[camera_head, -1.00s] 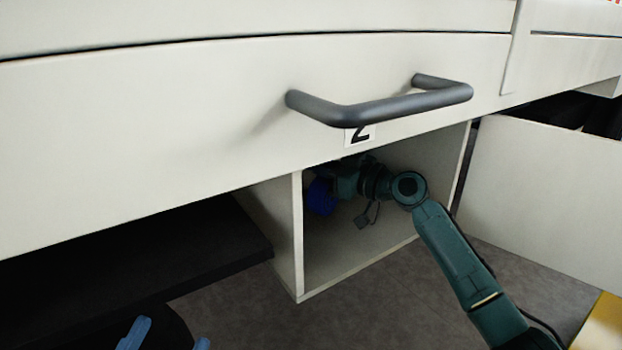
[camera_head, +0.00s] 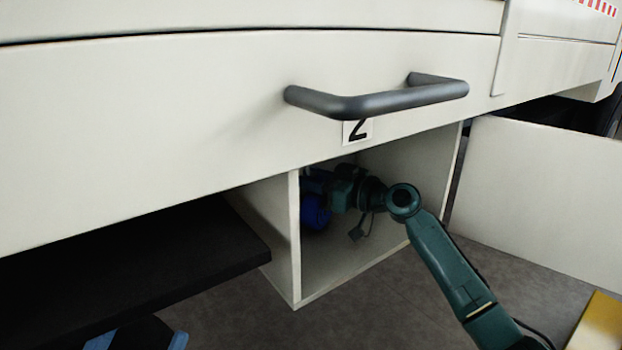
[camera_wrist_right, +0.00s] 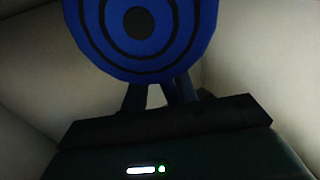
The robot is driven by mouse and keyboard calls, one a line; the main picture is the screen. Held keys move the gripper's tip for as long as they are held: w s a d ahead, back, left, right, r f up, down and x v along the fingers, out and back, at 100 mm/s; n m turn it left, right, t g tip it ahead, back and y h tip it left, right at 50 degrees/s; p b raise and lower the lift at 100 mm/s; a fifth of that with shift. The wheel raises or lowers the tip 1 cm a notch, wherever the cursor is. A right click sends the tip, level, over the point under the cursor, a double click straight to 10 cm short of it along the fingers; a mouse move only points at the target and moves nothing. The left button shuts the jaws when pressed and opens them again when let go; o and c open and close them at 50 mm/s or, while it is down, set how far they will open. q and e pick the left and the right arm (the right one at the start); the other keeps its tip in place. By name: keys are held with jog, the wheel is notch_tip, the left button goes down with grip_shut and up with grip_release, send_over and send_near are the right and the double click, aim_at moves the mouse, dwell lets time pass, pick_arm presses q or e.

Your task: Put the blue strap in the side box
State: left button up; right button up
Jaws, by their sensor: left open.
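The blue strap (camera_head: 315,212) is a round roll inside the side box (camera_head: 296,240), an open white compartment under the drawer marked 2. My right gripper (camera_head: 314,184) reaches into the box from the right and is at the roll. In the right wrist view the blue roll (camera_wrist_right: 140,30) with dark rings fills the top, and the fingers (camera_wrist_right: 158,95) close together on its lower edge. Whether the roll touches the box floor is hidden.
A grey bar handle (camera_head: 380,102) juts from the drawer above the box. A white panel (camera_head: 540,195) stands to the right of the opening. A black shelf (camera_head: 130,275) lies to the left. A yellow surface (camera_head: 602,325) shows at bottom right.

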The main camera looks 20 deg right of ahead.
pick_arm(q)
jog(key=shift+r, duration=0.1)
pick_arm(e)
jog(key=shift+r, duration=0.15)
jog(key=shift+s+d, duration=0.25)
pick_arm(q)
jog(key=shift+s+d+f+n+g+y+p, duration=0.1)
jog(key=shift+f+n+g+y+p, duration=0.05)
jog(key=shift+f+n+y+p, duration=0.4)
jog(key=shift+s+d+f+n+g+y+p, duration=0.1)
jog(key=shift+f+n+g+y+p, duration=0.1)
jog(key=shift+f+n+y, duration=0.3)
pick_arm(e)
jog(key=v, duration=1.1)
pick_arm(q)
jog(key=shift+f+m+h, duration=0.1)
jog(key=shift+m+h, duration=0.15)
jog(key=shift+h, duration=0.1)
pick_arm(e)
jog(key=shift+s+d, duration=0.1)
jog(key=shift+d, duration=0.05)
